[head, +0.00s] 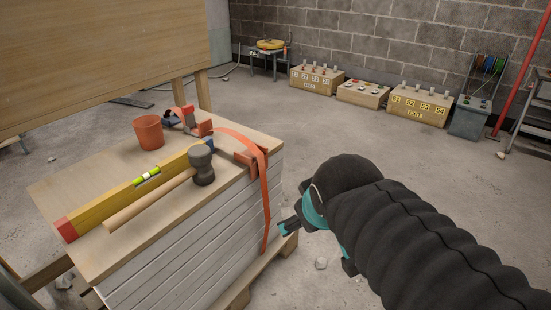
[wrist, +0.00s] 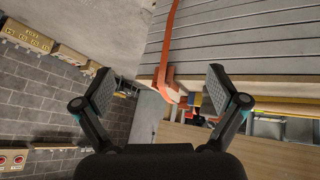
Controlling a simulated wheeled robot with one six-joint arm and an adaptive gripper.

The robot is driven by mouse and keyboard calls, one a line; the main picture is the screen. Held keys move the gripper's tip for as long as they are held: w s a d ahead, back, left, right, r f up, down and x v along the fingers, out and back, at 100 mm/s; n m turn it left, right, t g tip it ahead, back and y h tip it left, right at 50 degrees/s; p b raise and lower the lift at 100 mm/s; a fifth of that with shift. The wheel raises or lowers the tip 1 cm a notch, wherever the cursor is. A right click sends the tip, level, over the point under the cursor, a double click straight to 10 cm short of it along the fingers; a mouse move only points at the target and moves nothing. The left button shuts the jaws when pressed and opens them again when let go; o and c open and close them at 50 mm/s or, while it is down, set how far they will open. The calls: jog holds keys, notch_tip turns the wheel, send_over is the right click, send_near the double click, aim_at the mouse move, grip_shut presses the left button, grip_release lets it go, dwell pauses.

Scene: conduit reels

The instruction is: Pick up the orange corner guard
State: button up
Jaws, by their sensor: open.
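The orange corner guard (head: 246,162) sits on the near right top edge of the pale board stack (head: 190,240). An orange strap (head: 266,205) runs over it and hangs down the stack's side. My gripper (head: 294,208) is open and empty, to the right of the stack and apart from the guard. In the wrist view, my gripper (wrist: 162,88) has its fingers spread wide. The orange guard (wrist: 172,90) shows beyond them, near the middle of the gap, with the strap (wrist: 168,40) leading up from it.
On the stack lie a mallet (head: 202,165), a yellow spirit level (head: 120,196) and an orange cup (head: 148,132). The mallet head is close to the guard. Wooden boxes (head: 418,107) line the far block wall. The floor between is mostly clear.

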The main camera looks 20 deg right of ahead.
jog(key=w+d+r+n+t+b, duration=0.2)
jog(key=w+d+n+t, duration=0.1)
jog(key=w+n, duration=0.45)
jog(key=w+d+r+n+t+b, duration=0.2)
jog(key=w+n, duration=0.5)
jog(key=w, duration=0.1)
jog(key=w+d+r+n+t+b, duration=0.2)
jog(key=w+d+r+n+t, duration=0.1)
jog(key=w+n, duration=0.4)
jog(key=n+g+y+b, duration=0.35)
jog(key=n+y, duration=0.55)
jog(key=n, duration=1)
send_near(247, 153)
jog(key=d+v, duration=0.1)
jog(key=v, duration=0.6)
jog(key=shift+n+g, duration=0.25)
jog(key=shift+g, duration=0.1)
jog(key=shift+a+r+x, duration=0.1)
jog(key=shift+r+x, duration=0.05)
jog(key=shift+x, duration=2.25)
jog(key=shift+a+r+x, duration=0.1)
jog(key=shift+x, duration=2.3)
jog(key=shift+a+r+x, duration=0.1)
jog(key=shift+r+x, duration=0.05)
jog(key=shift+x, duration=2.25)
jog(key=c, duration=1)
